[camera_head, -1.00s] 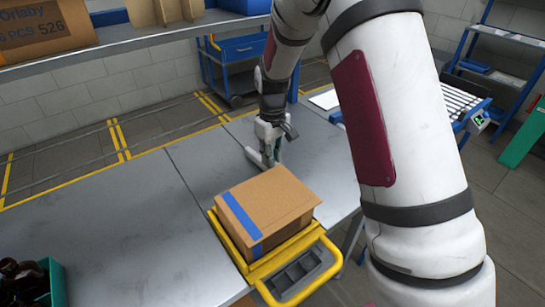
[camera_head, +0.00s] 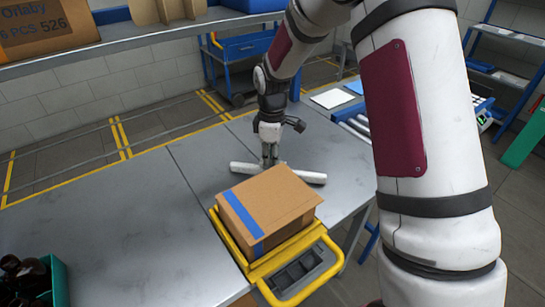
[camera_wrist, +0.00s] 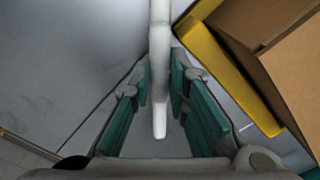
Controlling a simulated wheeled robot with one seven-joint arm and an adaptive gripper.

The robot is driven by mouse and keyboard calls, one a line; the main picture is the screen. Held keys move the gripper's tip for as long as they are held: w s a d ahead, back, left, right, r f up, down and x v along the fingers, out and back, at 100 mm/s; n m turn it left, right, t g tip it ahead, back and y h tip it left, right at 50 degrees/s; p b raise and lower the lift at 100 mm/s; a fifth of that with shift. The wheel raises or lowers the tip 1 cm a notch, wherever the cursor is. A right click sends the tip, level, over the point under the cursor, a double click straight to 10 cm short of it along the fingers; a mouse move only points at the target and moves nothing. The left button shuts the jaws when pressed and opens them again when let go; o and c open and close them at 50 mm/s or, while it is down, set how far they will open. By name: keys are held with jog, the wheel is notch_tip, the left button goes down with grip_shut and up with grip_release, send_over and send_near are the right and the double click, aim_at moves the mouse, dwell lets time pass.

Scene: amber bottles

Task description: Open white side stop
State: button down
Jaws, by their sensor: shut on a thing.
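The white side stop (camera_head: 305,176) is a slim white bar lying crosswise behind the cardboard box, on the grey table. My gripper (camera_head: 269,163) points down onto it near its middle and is shut on it. In the wrist view the bar (camera_wrist: 160,45) runs between the teal finger pads of my gripper (camera_wrist: 160,80), its rounded end toward the camera. The fingers hide part of the bar, and its mount cannot be made out.
The cardboard box (camera_head: 262,202) with blue tape sits in a yellow frame (camera_head: 325,247) close in front of the bar. A green bin of dark bottles (camera_head: 55,283) is at the lower left. The left tabletop (camera_head: 105,220) is clear. A roller conveyor (camera_head: 350,127) lies behind right.

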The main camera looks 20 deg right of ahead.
dwell(0.3)
jog(key=c, duration=1.5)
grip_release()
jog(key=shift+c, duration=0.2)
jog(key=shift+r, duration=0.15)
notch_tip(320, 180, up, 12)
